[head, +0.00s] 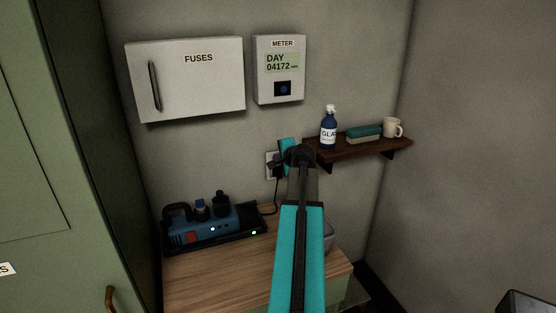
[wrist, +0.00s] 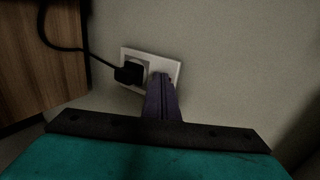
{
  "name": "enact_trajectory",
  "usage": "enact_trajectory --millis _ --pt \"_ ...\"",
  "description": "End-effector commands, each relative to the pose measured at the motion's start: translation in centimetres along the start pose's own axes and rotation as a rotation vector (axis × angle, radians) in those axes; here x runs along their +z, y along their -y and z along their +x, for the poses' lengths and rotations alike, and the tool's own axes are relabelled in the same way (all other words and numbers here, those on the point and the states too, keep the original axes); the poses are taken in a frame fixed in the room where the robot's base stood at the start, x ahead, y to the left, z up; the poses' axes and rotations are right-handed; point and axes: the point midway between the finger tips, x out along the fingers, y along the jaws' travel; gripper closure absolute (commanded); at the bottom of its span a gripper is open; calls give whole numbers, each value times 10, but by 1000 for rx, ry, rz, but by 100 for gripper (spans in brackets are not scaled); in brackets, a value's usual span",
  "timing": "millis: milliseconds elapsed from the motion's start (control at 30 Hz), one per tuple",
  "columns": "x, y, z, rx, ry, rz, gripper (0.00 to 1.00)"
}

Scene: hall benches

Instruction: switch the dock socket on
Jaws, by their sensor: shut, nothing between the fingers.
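The dock socket is a white wall plate (head: 268,164) above the bench, partly hidden by my arm in the head view. In the wrist view the plate (wrist: 174,68) has a black plug (wrist: 130,73) in its left part, with a black cable. My gripper (wrist: 163,80) is shut and empty, its fingertips in front of the right part of the plate. They cover that part, so the switch and its position cannot be made out. Whether the tips touch the plate is unclear. The black dock (head: 240,236) holds a blue tool (head: 205,222); a small green light and a whitish light show there.
The wooden bench (head: 215,279) lies below the socket. A shelf (head: 350,150) at right holds a spray bottle (head: 328,132), a sponge (head: 363,132) and a mug (head: 393,127). The fuse box (head: 190,85) and meter (head: 279,90) hang above. A green cabinet (head: 60,130) stands left.

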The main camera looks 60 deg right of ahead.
Motion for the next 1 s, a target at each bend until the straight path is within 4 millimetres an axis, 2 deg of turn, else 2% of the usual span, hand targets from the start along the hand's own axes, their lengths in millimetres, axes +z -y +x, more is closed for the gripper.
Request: enact_trajectory --millis 267,467,733,1000 --pt "1 -1 -2 0 1 0 100" --pt "6 -6 -12 0 3 -1 100" --pt "13 -16 -33 -1 7 -4 100" --pt "14 -24 -66 -2 7 -5 100"
